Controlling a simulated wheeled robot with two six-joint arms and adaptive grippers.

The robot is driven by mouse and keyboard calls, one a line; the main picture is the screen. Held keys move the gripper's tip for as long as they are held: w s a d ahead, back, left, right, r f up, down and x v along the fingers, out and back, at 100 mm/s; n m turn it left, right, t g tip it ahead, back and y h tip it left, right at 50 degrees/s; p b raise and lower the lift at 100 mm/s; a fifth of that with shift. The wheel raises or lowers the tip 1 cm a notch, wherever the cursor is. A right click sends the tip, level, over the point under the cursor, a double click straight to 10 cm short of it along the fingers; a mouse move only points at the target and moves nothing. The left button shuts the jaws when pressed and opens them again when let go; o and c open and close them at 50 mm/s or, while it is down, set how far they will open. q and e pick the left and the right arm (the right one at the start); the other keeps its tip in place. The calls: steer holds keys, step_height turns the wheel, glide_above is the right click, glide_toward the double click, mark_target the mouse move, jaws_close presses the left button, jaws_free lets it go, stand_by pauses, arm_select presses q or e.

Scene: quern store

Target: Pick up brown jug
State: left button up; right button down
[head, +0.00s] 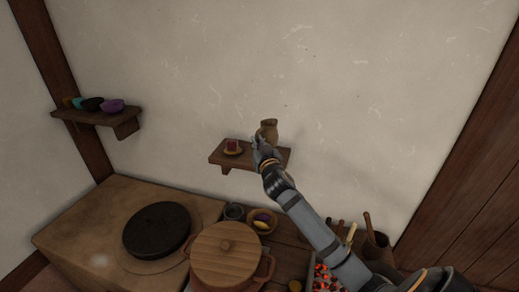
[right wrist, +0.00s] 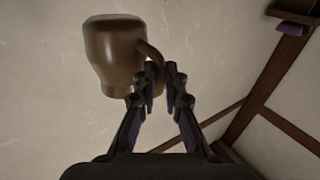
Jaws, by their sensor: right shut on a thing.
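The brown jug (head: 268,130) shows in the head view at the small wall shelf (head: 217,155). It also shows in the right wrist view (right wrist: 112,52), large, with its handle on the right side. My right gripper (head: 260,147) is in front of the shelf, its arm coming up from the lower right. In the right wrist view its two fingers (right wrist: 161,78) are closed on the jug's handle. The jug looks raised above the shelf board in the head view, but the gripper hides part of its base. My left gripper is not in view.
Another shelf (head: 92,117) with several bowls is on the left. Below stand a lidded pot (head: 226,255), a black round lid (head: 157,229) and a utensil holder (head: 376,247).

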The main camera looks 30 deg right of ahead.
steer(key=s+a+r+b, duration=0.2)
steer(key=s+a+r, duration=0.2)
steer(key=s+a, duration=0.2)
steer(key=shift+s+b, duration=0.2)
steer(key=shift+b, duration=0.1)
steer(key=shift+a+f, duration=0.1)
steer(key=shift+f, duration=0.05)
